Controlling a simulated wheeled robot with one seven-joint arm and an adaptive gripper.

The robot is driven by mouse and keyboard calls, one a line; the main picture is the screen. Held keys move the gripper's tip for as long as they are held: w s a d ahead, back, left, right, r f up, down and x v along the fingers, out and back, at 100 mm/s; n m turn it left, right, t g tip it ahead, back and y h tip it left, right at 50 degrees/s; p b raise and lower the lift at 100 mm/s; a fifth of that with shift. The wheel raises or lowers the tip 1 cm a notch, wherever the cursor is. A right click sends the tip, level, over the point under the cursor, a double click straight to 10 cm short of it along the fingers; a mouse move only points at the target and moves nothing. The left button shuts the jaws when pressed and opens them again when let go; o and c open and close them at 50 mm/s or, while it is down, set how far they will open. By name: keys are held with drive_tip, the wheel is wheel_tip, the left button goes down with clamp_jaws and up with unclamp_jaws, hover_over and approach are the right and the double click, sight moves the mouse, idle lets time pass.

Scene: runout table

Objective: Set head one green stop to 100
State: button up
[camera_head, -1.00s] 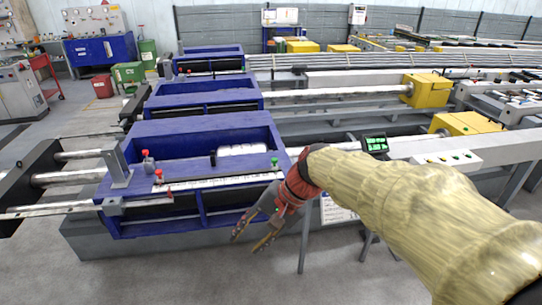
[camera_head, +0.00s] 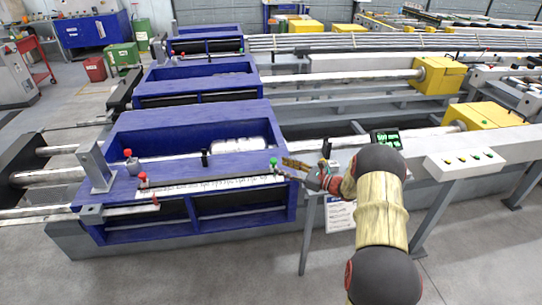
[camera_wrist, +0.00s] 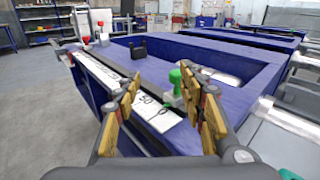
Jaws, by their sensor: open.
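The green stop (camera_head: 273,165) sits at the right end of the white scale (camera_head: 210,184) on the front edge of the nearest blue machine head (camera_head: 120,205). In the wrist view the green stop (camera_wrist: 175,82) stands upright just beyond my open fingers, nearer the right one. Scale marks reading 50 and 0 show in the wrist view. My gripper (camera_head: 300,165) is open and empty, its fingers pointing left at the stop. It also shows in the wrist view (camera_wrist: 165,100). I cannot tell whether a finger touches the stop.
Two red-topped stops (camera_head: 143,179) stand farther left on the head, one by the scale's left end. A black block (camera_head: 205,158) stands behind the scale. A small display with green digits (camera_head: 386,139) and a white button box (camera_head: 465,162) are to the right.

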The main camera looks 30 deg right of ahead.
sight(273, 159)
drive_tip(key=shift+w+d+f+m+t+h, duration=0.2)
drive_tip(key=shift+w+d+f+m+t, duration=0.1)
drive_tip(key=shift+d+f, duration=0.25)
drive_tip(key=shift+w+d+f+m+t+h, duration=0.2)
drive_tip(key=shift+w+d+f+m, duration=0.1)
drive_tip(key=shift+d, duration=0.4)
drive_tip(key=shift+b+x, duration=1.2)
drive_tip(key=shift+x, duration=2.6)
drive_tip(key=shift+c, duration=0.4)
clamp_jaws()
